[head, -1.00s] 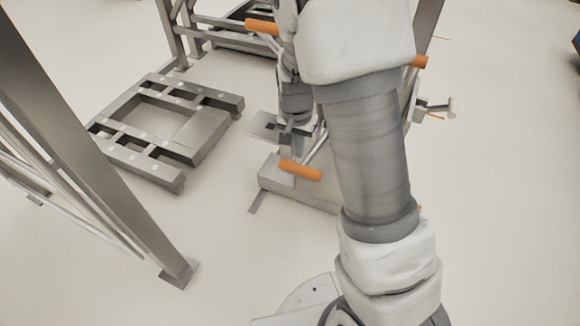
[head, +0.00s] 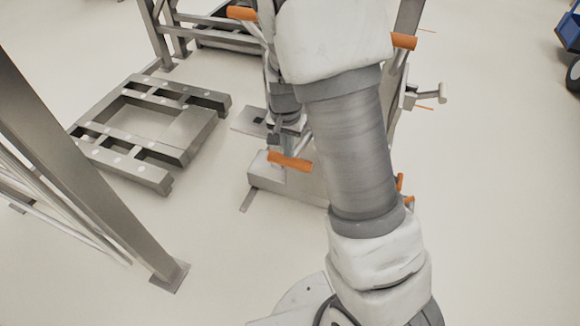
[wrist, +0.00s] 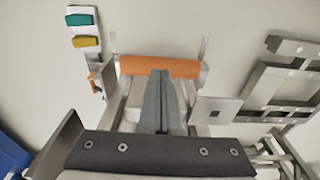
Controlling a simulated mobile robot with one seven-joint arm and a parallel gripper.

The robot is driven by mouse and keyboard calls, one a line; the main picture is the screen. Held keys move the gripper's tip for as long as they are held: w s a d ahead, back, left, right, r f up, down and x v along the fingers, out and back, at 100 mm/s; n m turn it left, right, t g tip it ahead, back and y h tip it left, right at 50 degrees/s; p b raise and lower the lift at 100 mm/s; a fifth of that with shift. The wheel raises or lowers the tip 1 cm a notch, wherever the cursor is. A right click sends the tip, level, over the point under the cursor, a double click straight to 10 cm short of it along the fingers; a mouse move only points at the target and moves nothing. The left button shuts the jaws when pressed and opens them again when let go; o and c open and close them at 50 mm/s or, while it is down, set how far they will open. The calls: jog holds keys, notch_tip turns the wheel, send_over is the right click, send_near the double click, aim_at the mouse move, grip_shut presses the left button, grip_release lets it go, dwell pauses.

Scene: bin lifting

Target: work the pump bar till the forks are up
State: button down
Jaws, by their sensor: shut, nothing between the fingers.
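The orange pump bar (head: 290,161) sits low on the grey lifter (head: 262,176), in front of its base. In the wrist view the bar (wrist: 180,67) lies crosswise at the top centre. My gripper (wrist: 160,74) is shut and empty, its fingertips overlapping the bar's near side in that view. I cannot tell whether they touch it. In the head view my gripper (head: 277,138) is just above and behind the bar, partly hidden by my arm. My arm covers much of the lifter. The forks cannot be made out clearly.
Two orange handles (head: 241,13) (head: 404,41) stand higher on the lifter. A grey slotted pallet frame (head: 118,160) lies on the floor to the left, beside a steel post (head: 85,180). A blue wheeled thing (head: 570,35) is at the far right.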

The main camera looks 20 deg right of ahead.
aim_at(289, 162)
jog(key=shift+w+d+f+b, duration=0.15)
jog(key=shift+f+b, duration=0.7)
jog(key=shift+f, duration=0.55)
notch_tip(289, 162, down, 5)
jog(key=b, duration=0.3)
jog(key=shift+r, duration=0.3)
